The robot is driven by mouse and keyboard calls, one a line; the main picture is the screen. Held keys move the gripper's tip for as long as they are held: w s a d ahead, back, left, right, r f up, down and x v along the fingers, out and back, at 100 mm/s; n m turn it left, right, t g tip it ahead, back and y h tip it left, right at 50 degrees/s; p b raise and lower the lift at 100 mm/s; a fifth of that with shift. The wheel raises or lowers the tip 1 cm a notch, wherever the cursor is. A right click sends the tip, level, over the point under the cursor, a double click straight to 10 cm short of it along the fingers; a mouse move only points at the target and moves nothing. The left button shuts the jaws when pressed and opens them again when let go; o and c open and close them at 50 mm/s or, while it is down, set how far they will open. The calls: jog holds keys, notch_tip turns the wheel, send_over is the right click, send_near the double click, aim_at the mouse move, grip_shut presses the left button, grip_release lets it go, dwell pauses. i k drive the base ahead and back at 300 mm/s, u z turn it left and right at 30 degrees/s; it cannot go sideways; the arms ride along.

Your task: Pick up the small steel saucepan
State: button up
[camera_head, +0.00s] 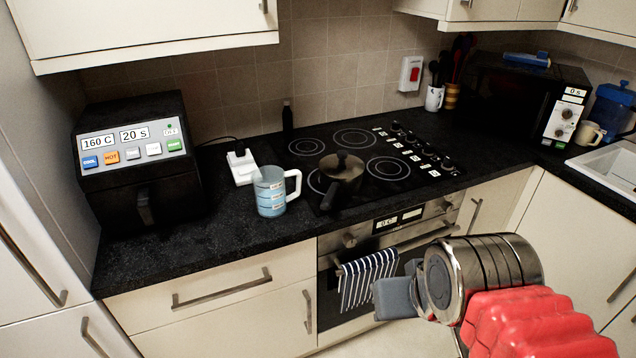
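A small dark metal saucepan (345,174) with a lid and a round knob stands on the black hob. Its dark handle points toward the front left, over the worktop's front side. My gripper (393,298) is at the lower right, in front of the oven, below the worktop level and well apart from the saucepan. Only a grey finger block shows clearly, so I cannot tell how far the fingers are spread. I see nothing held in it.
A measuring jug (270,192) stands left of the saucepan, near a white socket block (241,165). An air fryer (140,160) is at the left and a microwave (525,105) at the back right. A striped towel (367,279) hangs on the oven. Wall cupboards overhang the worktop.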

aim_at(333, 187)
jog(key=i, duration=1)
jog(key=u, duration=0.1)
jog(key=k, duration=0.5)
jog(key=z, duration=1.5)
